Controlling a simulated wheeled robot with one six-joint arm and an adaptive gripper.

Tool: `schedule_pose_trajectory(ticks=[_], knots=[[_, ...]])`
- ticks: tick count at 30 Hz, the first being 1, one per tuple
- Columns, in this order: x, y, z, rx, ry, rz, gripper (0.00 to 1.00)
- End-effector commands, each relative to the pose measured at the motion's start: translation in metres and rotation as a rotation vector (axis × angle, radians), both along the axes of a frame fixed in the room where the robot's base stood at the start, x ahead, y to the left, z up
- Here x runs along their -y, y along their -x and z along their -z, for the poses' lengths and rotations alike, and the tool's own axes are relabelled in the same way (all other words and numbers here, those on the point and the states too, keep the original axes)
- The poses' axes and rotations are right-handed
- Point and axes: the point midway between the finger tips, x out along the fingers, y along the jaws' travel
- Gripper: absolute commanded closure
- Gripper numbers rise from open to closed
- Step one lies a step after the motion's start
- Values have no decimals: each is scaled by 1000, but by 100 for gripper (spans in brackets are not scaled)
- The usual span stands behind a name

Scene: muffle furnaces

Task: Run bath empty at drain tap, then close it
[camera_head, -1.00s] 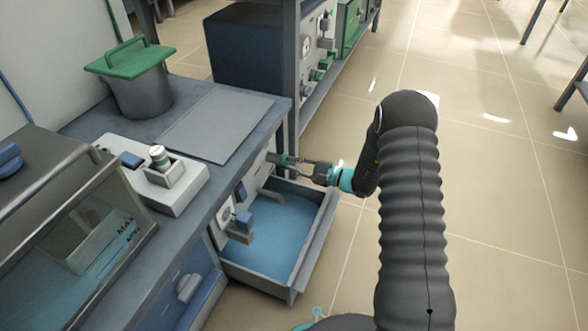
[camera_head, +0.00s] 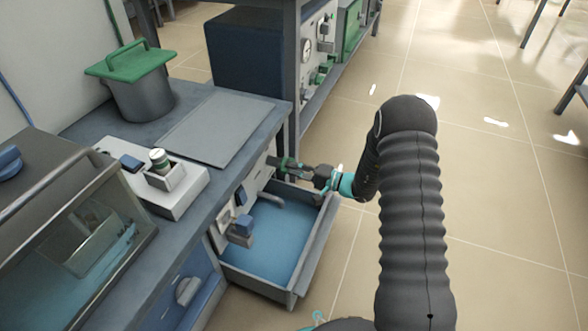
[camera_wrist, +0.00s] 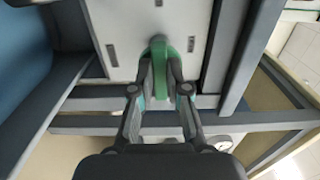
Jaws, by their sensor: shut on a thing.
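A green tap lever (camera_head: 284,162) sticks out from the front panel of the bench, above an open tray (camera_head: 322,222). It also shows in the wrist view (camera_wrist: 158,72), upright against a pale panel. My gripper (camera_head: 294,165) is shut on the green lever, with one finger on each side in the wrist view (camera_wrist: 159,80). A clear-walled bath (camera_head: 85,235) stands at the left, with bluish liquid low behind its window. A grey spout (camera_head: 270,198) sits on the panel below the lever. I cannot tell whether liquid runs from it.
On the bench are a white control box (camera_head: 180,190), a flat grey plate (camera_head: 215,128) and a green-lidded pot (camera_head: 138,92). A bench leg (camera_head: 291,110) stands close behind my gripper.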

Motion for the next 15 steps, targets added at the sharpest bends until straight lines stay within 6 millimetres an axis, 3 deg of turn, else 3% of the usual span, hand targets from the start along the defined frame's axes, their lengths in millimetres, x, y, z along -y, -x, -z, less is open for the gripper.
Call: schedule_pose_trajectory(ticks=[13,14,15], knots=[[0,0,1,8,4,-2,100],[0,0,1,8,4,-2,77],[0,0,1,7,4,-2,67]])
